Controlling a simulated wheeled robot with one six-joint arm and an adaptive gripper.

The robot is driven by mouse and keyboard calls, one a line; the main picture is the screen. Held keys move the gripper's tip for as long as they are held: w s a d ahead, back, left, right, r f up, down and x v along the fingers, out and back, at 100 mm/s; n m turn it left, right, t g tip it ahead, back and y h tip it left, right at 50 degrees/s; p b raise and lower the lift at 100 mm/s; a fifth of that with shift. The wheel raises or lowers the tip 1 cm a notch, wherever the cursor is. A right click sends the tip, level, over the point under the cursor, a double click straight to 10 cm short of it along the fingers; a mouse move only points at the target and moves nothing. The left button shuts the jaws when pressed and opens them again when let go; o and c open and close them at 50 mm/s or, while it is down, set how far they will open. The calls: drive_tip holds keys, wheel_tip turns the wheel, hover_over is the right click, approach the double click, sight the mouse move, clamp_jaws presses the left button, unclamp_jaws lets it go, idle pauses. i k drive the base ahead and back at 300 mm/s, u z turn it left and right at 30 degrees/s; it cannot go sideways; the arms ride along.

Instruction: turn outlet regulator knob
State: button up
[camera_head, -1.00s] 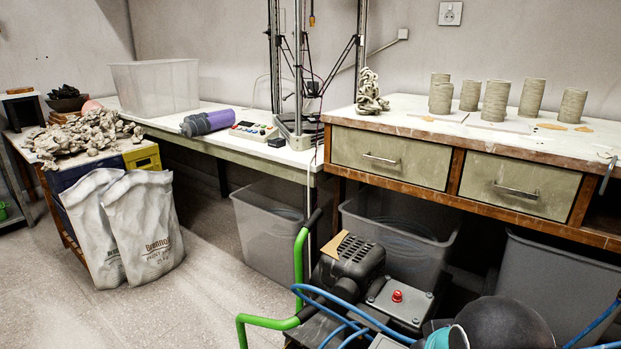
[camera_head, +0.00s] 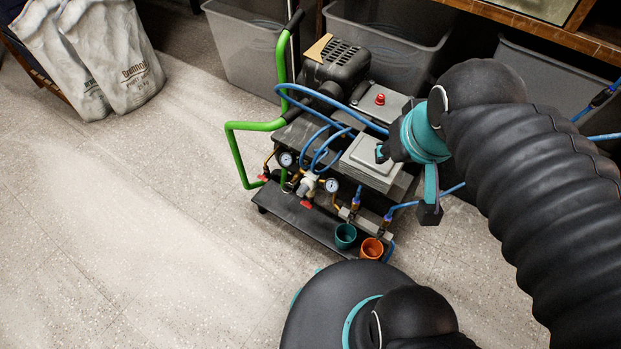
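A wheeled air compressor (camera_head: 335,110) with a green handle stands on the floor in the middle of the head view. On its front is a pale regulator body (camera_head: 307,185) between two round gauges, the left gauge (camera_head: 286,159) and the right gauge (camera_head: 332,185). Small red levers (camera_head: 306,204) sit by the fittings. I cannot tell for sure which part is the outlet regulator knob. My gripper (camera_head: 406,183) is to the right of the gauges, over the compressor's right side. Its fingers are spread wide, with nothing visible between them.
Blue hoses (camera_head: 345,108) loop over the compressor. Grey bins (camera_head: 385,35) stand behind, and white sacks (camera_head: 112,60) at the upper left. The floor (camera_head: 150,220) at left is clear.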

sight(303, 189)
drive_tip(key=u, duration=0.3)
drive_tip(key=k, duration=1.3)
drive_tip(key=z, duration=0.3)
